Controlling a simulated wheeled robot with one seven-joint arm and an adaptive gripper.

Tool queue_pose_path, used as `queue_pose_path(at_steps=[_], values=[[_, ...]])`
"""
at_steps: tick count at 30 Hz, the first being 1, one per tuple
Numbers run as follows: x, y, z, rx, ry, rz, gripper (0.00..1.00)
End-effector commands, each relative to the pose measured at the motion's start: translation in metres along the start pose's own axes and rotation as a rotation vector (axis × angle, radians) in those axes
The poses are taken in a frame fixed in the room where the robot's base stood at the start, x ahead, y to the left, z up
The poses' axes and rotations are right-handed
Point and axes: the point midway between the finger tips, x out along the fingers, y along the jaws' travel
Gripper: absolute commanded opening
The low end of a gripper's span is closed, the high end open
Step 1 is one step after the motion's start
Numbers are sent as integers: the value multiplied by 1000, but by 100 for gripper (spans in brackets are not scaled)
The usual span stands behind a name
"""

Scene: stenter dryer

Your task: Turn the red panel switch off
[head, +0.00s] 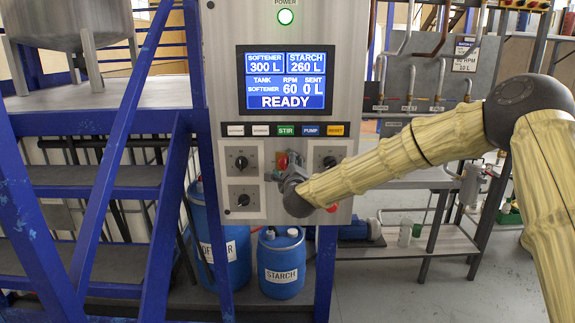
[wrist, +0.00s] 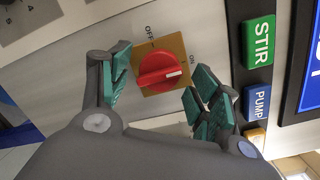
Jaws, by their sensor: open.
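The red panel switch (wrist: 160,72) is a round knob on a square orange-brown plate, seen in the wrist view. Its white pointer mark faces the ON side; the OFF label is at the upper left of the plate. My gripper (wrist: 160,64) is open, with one teal-padded finger on each side of the switch. I see a gap between each finger and the knob. In the head view my gripper (head: 287,178) is at the panel below the STIR label, and it hides most of the switch.
The grey control panel (head: 215,70) has a blue READY screen (head: 285,80) and a row of labels, with STIR (wrist: 260,42) and PUMP (wrist: 257,101) near the switch. Black knobs (head: 241,162) flank it. Blue stairs (head: 80,190) stand left; blue drums (head: 281,265) stand below.

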Motion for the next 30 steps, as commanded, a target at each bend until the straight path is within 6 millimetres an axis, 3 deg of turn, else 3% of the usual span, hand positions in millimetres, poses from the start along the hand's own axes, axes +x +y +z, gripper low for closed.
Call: queue_pose_path(at_steps=[6, 14, 23, 30], values=[[0, 0, 0, 0, 0, 0, 62], [0, 0, 0, 0, 0, 0, 17], [0, 0, 0, -22, 2, 1, 17], [0, 0, -1, -138, 10, 13, 17]])
